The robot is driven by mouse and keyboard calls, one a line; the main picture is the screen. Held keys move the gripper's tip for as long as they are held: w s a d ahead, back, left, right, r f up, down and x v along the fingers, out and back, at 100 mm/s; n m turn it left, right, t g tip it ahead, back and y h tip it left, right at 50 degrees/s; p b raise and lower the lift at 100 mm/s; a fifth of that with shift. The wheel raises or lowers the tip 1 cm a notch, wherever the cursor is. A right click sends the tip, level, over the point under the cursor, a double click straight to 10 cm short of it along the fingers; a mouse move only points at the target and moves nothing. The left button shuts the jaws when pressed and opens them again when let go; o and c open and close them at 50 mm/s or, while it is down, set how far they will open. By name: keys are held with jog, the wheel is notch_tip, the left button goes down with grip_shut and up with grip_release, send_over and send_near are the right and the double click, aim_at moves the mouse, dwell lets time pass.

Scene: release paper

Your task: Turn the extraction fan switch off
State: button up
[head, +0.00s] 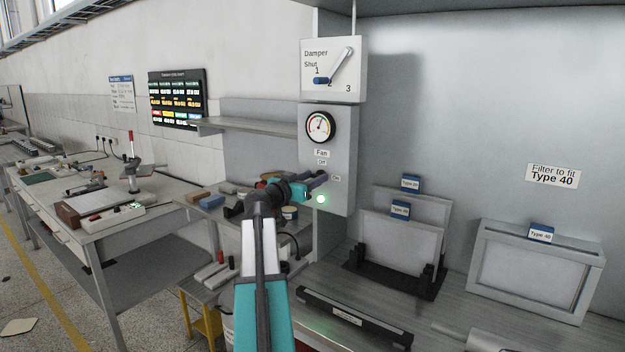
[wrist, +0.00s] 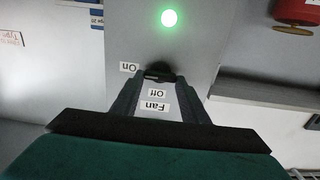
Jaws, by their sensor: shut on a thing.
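The fan switch is a small black knob (wrist: 158,71) on the grey control panel (head: 340,140). My gripper (head: 313,181) reaches the panel from the left, and its two fingers (wrist: 157,78) are closed around the knob in the wrist view. In the head view the gripper hides the knob. The "Off" label (head: 322,162) is above the switch and the "On" label (head: 336,178) is to its right. The wrist view is upside down. I cannot tell which label the knob points at. A green lamp (head: 321,199) below the switch is lit.
A round gauge (head: 320,127) and a damper lever (head: 335,65) are above the switch. Filter panels stand in a black rack (head: 395,278) to the right, beside a framed filter (head: 538,270). A shelf (head: 250,124) and cluttered benches lie to the left.

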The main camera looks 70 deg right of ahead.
jog(key=shift+n+b, duration=0.4)
jog(key=n+b, duration=0.3)
jog(key=n, duration=0.5)
jog(key=shift+w, duration=0.2)
jog(key=n, duration=0.5)
jog(key=shift+p, duration=0.3)
jog(key=shift+w+f+n+p, duration=0.15)
jog(key=shift+n+p, duration=0.55)
jog(key=shift+n, duration=1.4)
jog(key=shift+d, duration=0.1)
jog(key=o, duration=1.1)
jog(key=shift+c, duration=0.2)
